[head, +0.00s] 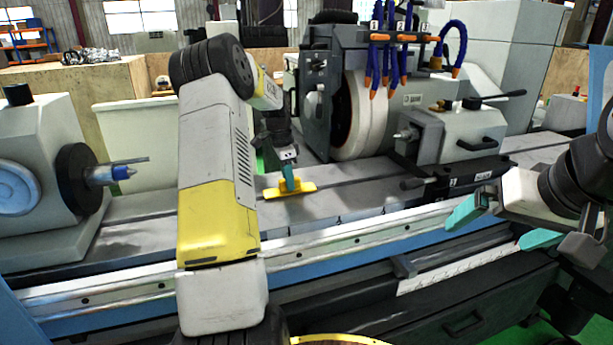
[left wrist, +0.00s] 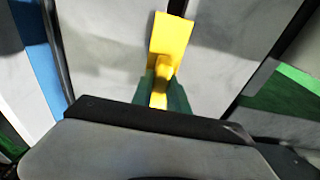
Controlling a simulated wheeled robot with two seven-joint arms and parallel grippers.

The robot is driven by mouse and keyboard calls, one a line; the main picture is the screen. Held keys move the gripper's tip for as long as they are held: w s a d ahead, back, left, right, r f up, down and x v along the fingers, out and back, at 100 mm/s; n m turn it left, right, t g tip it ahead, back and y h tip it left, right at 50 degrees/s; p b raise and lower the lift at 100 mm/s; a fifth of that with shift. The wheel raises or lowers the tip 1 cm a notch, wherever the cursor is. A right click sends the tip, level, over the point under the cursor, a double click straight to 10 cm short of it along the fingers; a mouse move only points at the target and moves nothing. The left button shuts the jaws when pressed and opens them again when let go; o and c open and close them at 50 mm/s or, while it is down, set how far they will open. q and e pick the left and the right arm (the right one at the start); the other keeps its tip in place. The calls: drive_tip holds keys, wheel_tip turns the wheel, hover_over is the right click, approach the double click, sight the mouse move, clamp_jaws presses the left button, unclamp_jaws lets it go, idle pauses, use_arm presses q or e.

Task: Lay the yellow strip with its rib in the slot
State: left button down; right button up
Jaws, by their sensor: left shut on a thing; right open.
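The yellow strip (head: 302,189) is over the grey machine table, in front of the white grinding wheel. My left gripper (head: 290,182) is shut on the strip's upper part from above. In the left wrist view the strip (left wrist: 170,38) sticks out beyond the green fingertips (left wrist: 160,92), close over a pale grey surface. The slot (head: 340,180) shows as a long dark line along the table, beside the strip. The strip's rib is hidden, and I cannot tell whether it touches the table. My right gripper (head: 503,222) is open and empty in front of the machine's right side.
The grinding wheel (head: 358,117) and its housing stand behind the strip. The headstock with a pointed centre (head: 118,172) is at the left, and the tailstock (head: 440,135) is at the right. The table between them is mostly clear.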

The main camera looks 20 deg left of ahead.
use_arm(q)
drive_tip(key=shift+f, duration=0.2)
drive_tip(key=c, duration=1.2)
unclamp_jaws()
drive_tip(key=shift+f, duration=0.1)
drive_tip(key=shift+s+a+r, duration=0.1)
drive_tip(key=shift+a+r, duration=0.05)
drive_tip(key=shift+r, duration=1.15)
drive_tip(key=shift+s+a+r, duration=0.1)
drive_tip(key=shift+r, duration=1.2)
drive_tip(key=shift+s+a+r, duration=0.1)
drive_tip(key=shift+a+r, duration=0.05)
drive_tip(key=shift+r, duration=1.15)
